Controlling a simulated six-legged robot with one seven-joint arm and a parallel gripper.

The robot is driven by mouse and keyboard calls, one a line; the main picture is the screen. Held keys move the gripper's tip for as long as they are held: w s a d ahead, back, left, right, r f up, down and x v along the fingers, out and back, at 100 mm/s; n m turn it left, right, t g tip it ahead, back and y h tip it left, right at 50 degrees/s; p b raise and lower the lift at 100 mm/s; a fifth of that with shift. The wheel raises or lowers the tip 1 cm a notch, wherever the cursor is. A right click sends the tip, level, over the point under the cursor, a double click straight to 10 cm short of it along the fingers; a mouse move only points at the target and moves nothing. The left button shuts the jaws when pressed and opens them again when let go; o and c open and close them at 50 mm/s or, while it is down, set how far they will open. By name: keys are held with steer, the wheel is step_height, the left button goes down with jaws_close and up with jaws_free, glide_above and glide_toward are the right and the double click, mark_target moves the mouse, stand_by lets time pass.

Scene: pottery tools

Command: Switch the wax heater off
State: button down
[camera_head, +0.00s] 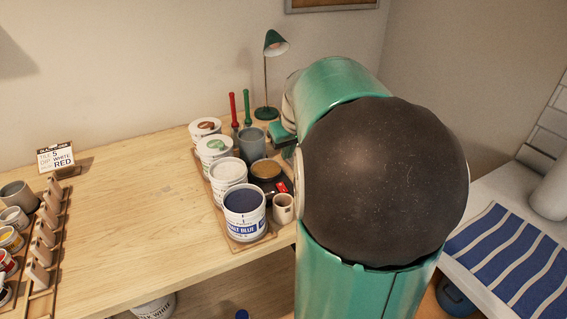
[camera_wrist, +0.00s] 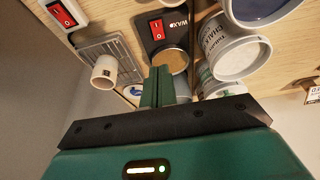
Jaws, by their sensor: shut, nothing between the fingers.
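The wax heater (camera_head: 272,190) is a dark box with a round pan of brown wax, standing among the tubs at the right end of the table. In the wrist view the heater (camera_wrist: 150,42) shows a WAX label and a red rocker switch (camera_wrist: 157,28) marked I and O. I cannot tell which side of the switch is pressed. My gripper (camera_wrist: 161,73) is shut and empty. In the wrist view its fingertips overlap the edge of the wax pan (camera_wrist: 170,61), below the switch; whether they touch is unclear. My arm hides part of this area in the head view.
A second red switch (camera_wrist: 62,13) is at the wrist view's upper left. A small cup (camera_wrist: 106,72) stands by a grey grid (camera_wrist: 104,47). Glaze tubs (camera_head: 245,212) and a grey cup (camera_head: 252,143) crowd the heater's left and back. The table's middle (camera_head: 140,200) is clear.

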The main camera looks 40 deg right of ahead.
mark_target(282, 189)
steer(key=x, duration=1.3)
steer(key=shift+s+a, duration=0.15)
steer(key=shift+s, duration=0.15)
steer(key=shift+f, duration=0.1)
steer(key=shift+w+f, duration=0.1)
steer(key=shift+f, duration=0.15)
steer(key=shift+s+a, duration=0.25)
steer(key=shift+s, duration=0.65)
steer(key=shift+w+r, duration=0.1)
steer(key=shift+r, duration=0.15)
steer(key=v, duration=1.3)
steer(key=shift+w+r, duration=0.2)
steer(key=shift+r, duration=0.2)
